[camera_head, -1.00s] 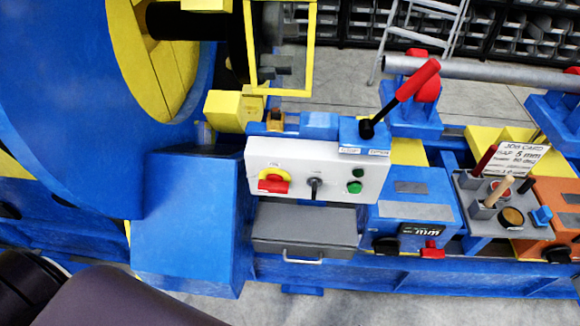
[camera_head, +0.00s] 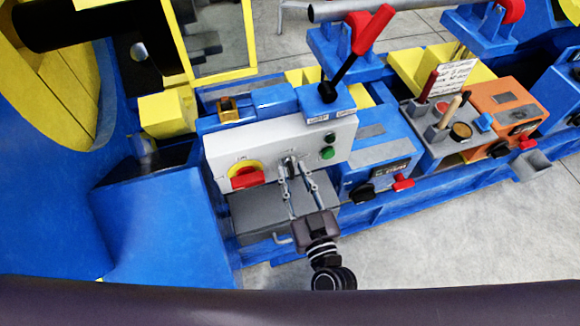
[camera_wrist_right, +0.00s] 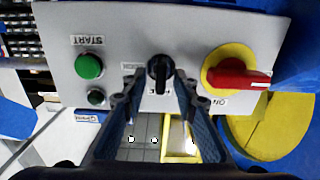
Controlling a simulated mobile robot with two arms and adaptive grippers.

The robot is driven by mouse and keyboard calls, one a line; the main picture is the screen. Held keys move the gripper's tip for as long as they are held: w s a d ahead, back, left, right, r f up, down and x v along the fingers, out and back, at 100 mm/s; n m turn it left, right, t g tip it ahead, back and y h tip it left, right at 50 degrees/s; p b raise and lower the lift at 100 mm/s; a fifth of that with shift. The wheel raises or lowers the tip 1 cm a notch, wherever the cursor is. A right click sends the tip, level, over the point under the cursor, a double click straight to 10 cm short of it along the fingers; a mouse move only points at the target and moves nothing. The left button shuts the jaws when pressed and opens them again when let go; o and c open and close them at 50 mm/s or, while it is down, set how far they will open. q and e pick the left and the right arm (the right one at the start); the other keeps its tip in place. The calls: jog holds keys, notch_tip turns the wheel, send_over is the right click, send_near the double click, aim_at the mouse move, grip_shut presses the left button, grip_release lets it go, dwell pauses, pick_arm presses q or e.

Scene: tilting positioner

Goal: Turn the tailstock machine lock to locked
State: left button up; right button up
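A black selector knob (camera_head: 289,163) sits in the middle of the white control panel (camera_head: 222,152). In the right wrist view the same knob (camera_wrist_right: 159,68) points up and down the picture, with a small partly hidden label beside it. My right gripper (camera_head: 291,172) is in front of the panel. In the right wrist view its two fingertips (camera_wrist_right: 160,88) stand on either side of the knob, with narrow gaps; contact is not clear. Other black knobs are on the blue box (camera_head: 361,193) and the orange box (camera_head: 498,149). I cannot read which is the tailstock lock. My left gripper is out of view.
A red and yellow rotary switch (camera_head: 245,178) and green buttons (camera_head: 327,153) flank the knob. A red-handled lever (camera_head: 360,50) rises above the panel. A grey drawer box (camera_head: 250,210) is below it. The floor at the lower right is clear.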

jog(key=shift+w+a, duration=0.2)
jog(key=shift+w, duration=0.4)
jog(key=shift+w+a, duration=0.1)
jog(key=shift+w, duration=0.2)
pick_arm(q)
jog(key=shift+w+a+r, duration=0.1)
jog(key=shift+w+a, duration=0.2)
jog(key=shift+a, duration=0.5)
pick_arm(e)
jog(key=shift+c, duration=0.7)
grip_shut()
